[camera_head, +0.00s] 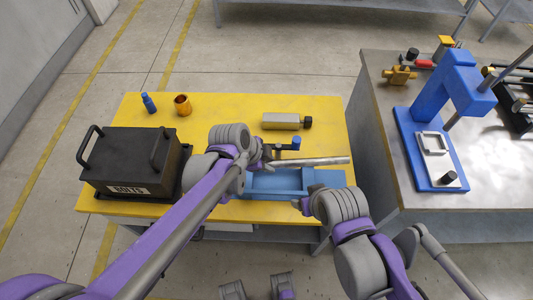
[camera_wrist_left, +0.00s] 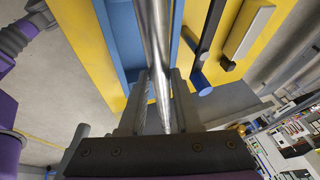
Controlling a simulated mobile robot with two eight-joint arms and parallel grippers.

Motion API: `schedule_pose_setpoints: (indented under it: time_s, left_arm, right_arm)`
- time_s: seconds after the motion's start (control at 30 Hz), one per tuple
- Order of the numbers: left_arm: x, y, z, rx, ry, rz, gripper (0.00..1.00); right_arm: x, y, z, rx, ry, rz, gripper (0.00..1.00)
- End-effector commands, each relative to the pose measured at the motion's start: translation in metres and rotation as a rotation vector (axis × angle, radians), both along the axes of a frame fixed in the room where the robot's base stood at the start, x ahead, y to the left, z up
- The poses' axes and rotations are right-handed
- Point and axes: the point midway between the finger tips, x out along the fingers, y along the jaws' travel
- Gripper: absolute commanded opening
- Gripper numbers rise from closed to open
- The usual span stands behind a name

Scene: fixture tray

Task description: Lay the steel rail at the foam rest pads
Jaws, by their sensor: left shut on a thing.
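The steel rail (camera_head: 318,161) is a shiny grey bar. My left gripper (camera_head: 264,160) is shut on it near its left end, and the rail extends to the right along the far side of the blue fixture tray (camera_head: 275,183). In the left wrist view the rail (camera_wrist_left: 153,45) runs between the two fingers of the left gripper (camera_wrist_left: 160,100), beside the blue tray (camera_wrist_left: 122,32). The rail appears above the tray; I cannot tell whether it touches. I cannot make out the foam rest pads. My right gripper (camera_head: 300,205) is near the tray's front right corner; its fingers are unclear.
On the yellow table (camera_head: 225,110) a black bolts case (camera_head: 130,158) stands left, with a blue bottle (camera_head: 148,103) and copper cup (camera_head: 182,104) behind. A blue press (camera_head: 462,85) stands right.

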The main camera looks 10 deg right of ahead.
Motion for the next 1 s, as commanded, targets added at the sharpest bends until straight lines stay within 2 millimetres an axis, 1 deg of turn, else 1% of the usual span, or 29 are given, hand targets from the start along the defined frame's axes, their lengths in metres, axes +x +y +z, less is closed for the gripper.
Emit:
schedule_pose_setpoints:
  time_s: [0.27, 0.7, 0.83, 1.0]
  left_arm:
    - [0.000, 0.000, -0.015, -0.001, 0.002, 0.001, 0.00]
    - [0.000, 0.000, -0.049, 0.000, 0.001, 0.002, 0.00]
    - [0.000, 0.000, -0.056, 0.000, 0.000, 0.001, 0.00]
    - [0.000, 0.000, -0.058, 0.000, 0.000, 0.001, 0.00]
  right_arm:
    - [-0.003, 0.000, -0.012, 0.000, 0.006, 0.000, 0.67]
    - [-0.008, 0.000, -0.038, 0.000, 0.015, 0.000, 0.67]
    - [-0.009, 0.000, -0.043, 0.000, 0.017, 0.000, 0.67]
    - [-0.009, 0.000, -0.045, 0.000, 0.018, 0.000, 0.67]
